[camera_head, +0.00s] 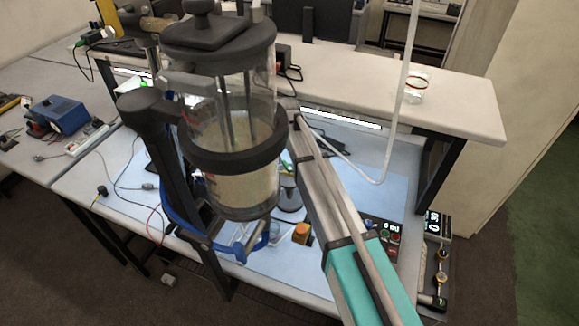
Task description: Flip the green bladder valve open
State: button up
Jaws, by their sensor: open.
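A clear glass cylinder (235,187) with a dark lid (218,38) stands upright in the middle, close to the camera. A dark ring (235,155) goes around it, and there is a pale filling in its lower part. A small green spot (144,82) shows left of the cylinder, too small for me to tell whether it is the bladder valve. I cannot make out my gripper's fingers anywhere.
A silver and teal beam (365,275) runs from the bottom right up to the cylinder. A blue box (62,115) and cables lie on the left table. A glass beaker (415,88) stands on the back bench. A small display (437,223) is at the right.

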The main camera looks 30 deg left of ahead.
jog(key=shift+f+b, duration=0.7)
jog(key=shift+f, duration=0.3)
